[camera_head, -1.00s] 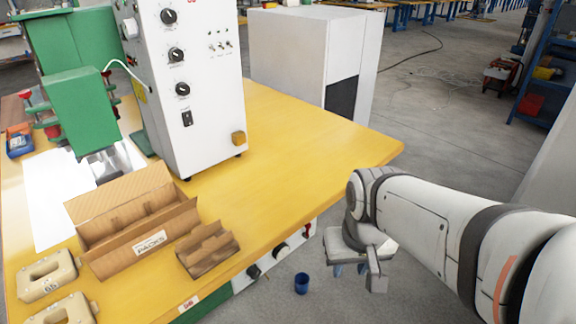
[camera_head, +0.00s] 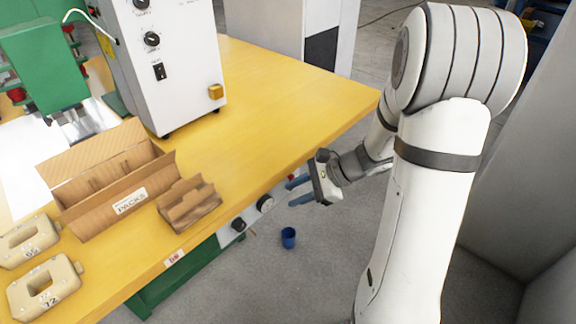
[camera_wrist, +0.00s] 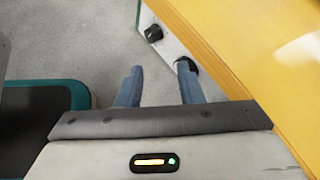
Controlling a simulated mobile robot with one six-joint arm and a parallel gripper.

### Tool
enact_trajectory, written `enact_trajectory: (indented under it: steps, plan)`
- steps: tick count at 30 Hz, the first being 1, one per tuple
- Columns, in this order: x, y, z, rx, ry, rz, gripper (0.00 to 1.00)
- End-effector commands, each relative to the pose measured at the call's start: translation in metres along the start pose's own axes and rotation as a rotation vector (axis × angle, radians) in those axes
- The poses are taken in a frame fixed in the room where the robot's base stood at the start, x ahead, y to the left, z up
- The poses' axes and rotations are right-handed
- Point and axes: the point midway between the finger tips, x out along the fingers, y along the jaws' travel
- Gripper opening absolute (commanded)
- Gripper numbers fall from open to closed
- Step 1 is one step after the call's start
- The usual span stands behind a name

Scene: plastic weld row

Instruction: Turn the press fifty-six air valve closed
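A white control panel (camera_head: 252,214) under the table's front edge carries two black knobs. One knob (camera_head: 238,224) is on the left, and the other knob (camera_head: 265,203) is nearer my gripper. I cannot tell which is the press fifty-six air valve, nor read its setting. My gripper (camera_head: 289,193) is open and empty, its blue fingers apart, just right of the nearer knob. In the wrist view, my gripper (camera_wrist: 160,66) points toward the panel. One knob (camera_wrist: 153,33) lies ahead of the gap. The other knob (camera_wrist: 186,65) is partly hidden behind the right fingertip.
The yellow table (camera_head: 290,95) overhangs the panel. On it are a white control box (camera_head: 165,80), a cardboard box (camera_head: 110,180), a smaller carton (camera_head: 188,205) and beige blocks. A blue cup (camera_head: 288,238) stands on the floor. A grey wall is at right.

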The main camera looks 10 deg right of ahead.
Motion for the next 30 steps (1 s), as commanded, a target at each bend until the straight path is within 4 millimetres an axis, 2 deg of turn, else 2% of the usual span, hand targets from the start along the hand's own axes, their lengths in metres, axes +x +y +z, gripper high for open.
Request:
enact_trajectory:
  steps: [1,6,9,12,17,24,30]
  plan:
    - [0.005,-0.012,-0.025,0.127,-0.039,-0.073,0.33]
    - [0.006,-0.046,-0.087,0.445,-0.135,-0.293,0.33]
    - [0.004,-0.056,-0.114,0.561,-0.168,-0.381,0.33]
    - [0.002,-0.062,-0.13,0.623,-0.187,-0.432,0.33]
    - [0.013,-0.069,-0.136,0.648,-0.195,-0.451,0.33]
    - [0.048,-0.086,-0.134,0.645,-0.194,-0.449,0.33]
    - [0.066,-0.097,-0.133,0.645,-0.192,-0.45,0.33]
